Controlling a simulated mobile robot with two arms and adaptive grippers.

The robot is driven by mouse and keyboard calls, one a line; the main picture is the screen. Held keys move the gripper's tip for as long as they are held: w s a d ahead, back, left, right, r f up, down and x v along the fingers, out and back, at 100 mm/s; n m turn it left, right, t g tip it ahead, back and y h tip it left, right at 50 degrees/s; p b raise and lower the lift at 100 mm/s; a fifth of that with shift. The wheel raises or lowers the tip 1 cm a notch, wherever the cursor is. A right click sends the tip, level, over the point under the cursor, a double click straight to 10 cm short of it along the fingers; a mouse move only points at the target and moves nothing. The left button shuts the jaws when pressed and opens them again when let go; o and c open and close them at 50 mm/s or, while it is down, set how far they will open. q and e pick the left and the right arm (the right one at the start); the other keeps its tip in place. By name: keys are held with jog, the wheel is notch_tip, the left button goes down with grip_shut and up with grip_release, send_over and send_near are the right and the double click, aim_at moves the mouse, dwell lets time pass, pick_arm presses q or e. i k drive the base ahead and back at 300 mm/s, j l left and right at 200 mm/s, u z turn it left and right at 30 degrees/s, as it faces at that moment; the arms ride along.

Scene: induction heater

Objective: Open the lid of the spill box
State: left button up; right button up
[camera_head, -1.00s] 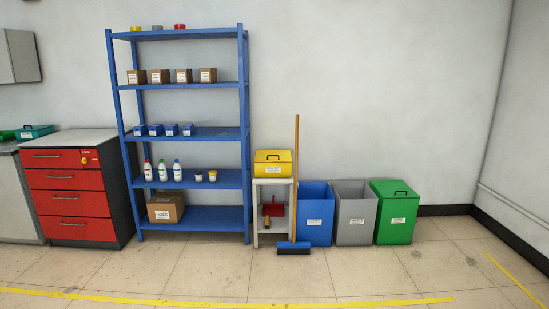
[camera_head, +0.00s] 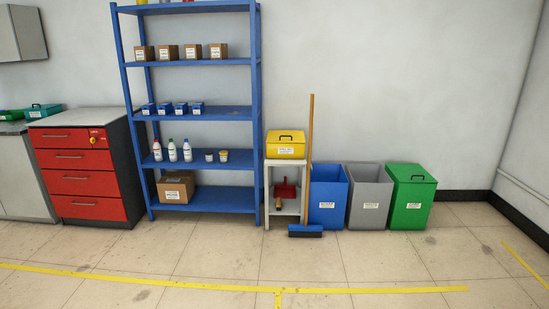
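The spill box is most likely the yellow box (camera_head: 286,146) with a white label and a dark handle on its lid. It stands on top of a small light-grey stand (camera_head: 271,180), between the blue shelf and the bins. Its lid looks shut; the label is too small to read. Neither of my grippers shows in the head view.
A broom (camera_head: 309,150) leans upright at the stand's right front. Blue (camera_head: 328,200), grey (camera_head: 369,200) and green (camera_head: 411,197) bins stand to the right. A blue shelf (camera_head: 210,198) and a red drawer cabinet (camera_head: 82,185) stand left. The floor (camera_head: 200,250) in front is clear, with yellow lines.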

aim_at(273, 136)
jog(key=i, duration=2.25)
